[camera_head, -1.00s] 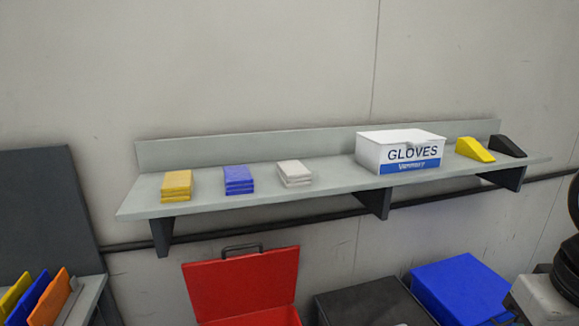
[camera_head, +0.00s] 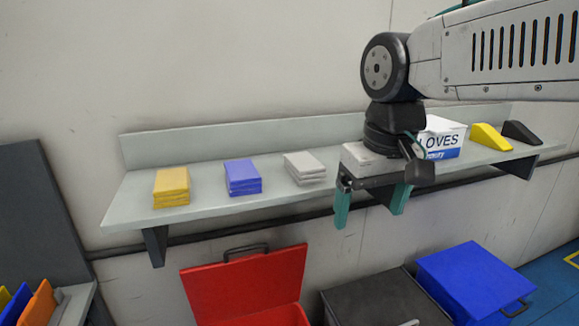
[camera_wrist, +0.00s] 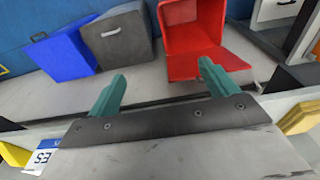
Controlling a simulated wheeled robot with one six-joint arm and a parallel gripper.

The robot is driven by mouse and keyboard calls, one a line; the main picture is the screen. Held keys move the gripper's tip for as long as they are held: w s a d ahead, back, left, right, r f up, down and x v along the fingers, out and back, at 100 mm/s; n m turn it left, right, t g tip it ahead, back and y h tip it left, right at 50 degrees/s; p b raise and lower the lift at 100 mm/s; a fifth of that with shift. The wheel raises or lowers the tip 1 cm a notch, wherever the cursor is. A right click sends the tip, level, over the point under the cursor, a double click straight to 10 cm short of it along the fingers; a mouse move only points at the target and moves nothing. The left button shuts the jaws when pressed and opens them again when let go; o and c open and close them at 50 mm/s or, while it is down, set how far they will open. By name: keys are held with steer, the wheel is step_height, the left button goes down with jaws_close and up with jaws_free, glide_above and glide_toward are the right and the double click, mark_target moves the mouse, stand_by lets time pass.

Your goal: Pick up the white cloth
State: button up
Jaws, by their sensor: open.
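The white cloth (camera_head: 305,168) is a folded, pale stack lying on the grey wall shelf (camera_head: 225,211), right of the blue and yellow cloths. My gripper (camera_head: 369,212) is open and empty, with its teal fingers pointing down in front of the shelf's front edge, to the right of the white cloth and apart from it. In the wrist view my gripper (camera_wrist: 165,88) shows both teal fingers spread with nothing between them. The white cloth cannot be made out in the wrist view.
A blue cloth (camera_head: 242,177) and a yellow cloth (camera_head: 172,187) lie left on the shelf. The gloves box (camera_head: 443,135), partly hidden by my arm, and yellow (camera_head: 489,137) and black wedges (camera_head: 521,132) stand right. A red open box (camera_head: 245,285) and a blue box (camera_head: 474,281) are below.

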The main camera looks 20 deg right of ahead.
glide_toward(304, 161)
steer(key=shift+s+d+f, duration=0.3)
steer(key=shift+d+f, duration=0.05)
steer(key=shift+f, duration=0.15)
steer(key=shift+w+f, duration=0.1)
steer(key=shift+w, duration=0.2)
steer(key=shift+w+f, duration=0.1)
steer(key=shift+f, duration=0.3)
steer(key=f, duration=0.4)
steer(key=w+f, duration=0.1)
steer(key=f, duration=0.1)
steer(key=shift+a+f, duration=0.25)
steer(key=shift+a, duration=0.1)
steer(key=c, duration=1.1)
